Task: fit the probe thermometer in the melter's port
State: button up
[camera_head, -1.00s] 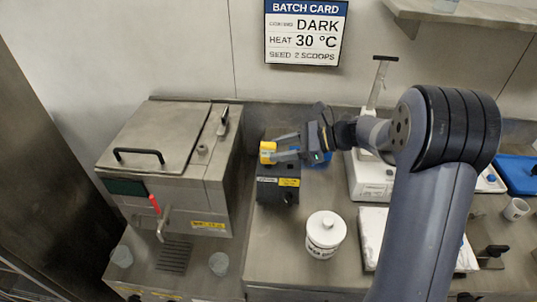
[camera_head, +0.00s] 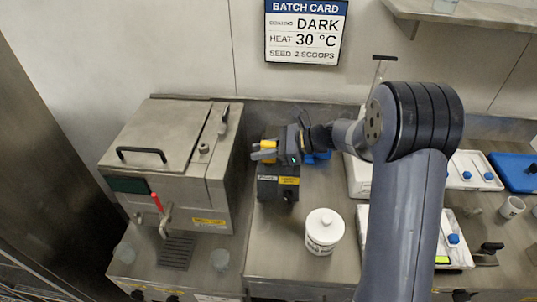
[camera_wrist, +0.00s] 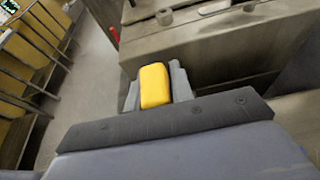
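The probe thermometer shows as a yellow block (camera_head: 269,145), which also shows in the wrist view (camera_wrist: 155,86). My gripper (camera_head: 263,153) points left and has its fingers on both sides of the yellow block; in the wrist view the fingers (camera_wrist: 155,92) lie close against it. The probe's stem is hidden. The block is above a dark labelled box (camera_head: 277,184); I cannot tell whether the probe is clear of it. The steel melter (camera_head: 168,140) stands left of my gripper. A small round raised fitting (camera_head: 204,149), apparently its port, is on the right of its top.
The melter has a lid handle (camera_head: 141,152), a red-handled tap (camera_head: 157,202) and an upright lever (camera_head: 223,119). A white lidded tub (camera_head: 324,231) stands in front of the box. A scale (camera_head: 359,178) is partly behind my arm. Narrow free counter lies between melter and box.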

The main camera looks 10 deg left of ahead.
grip_shut()
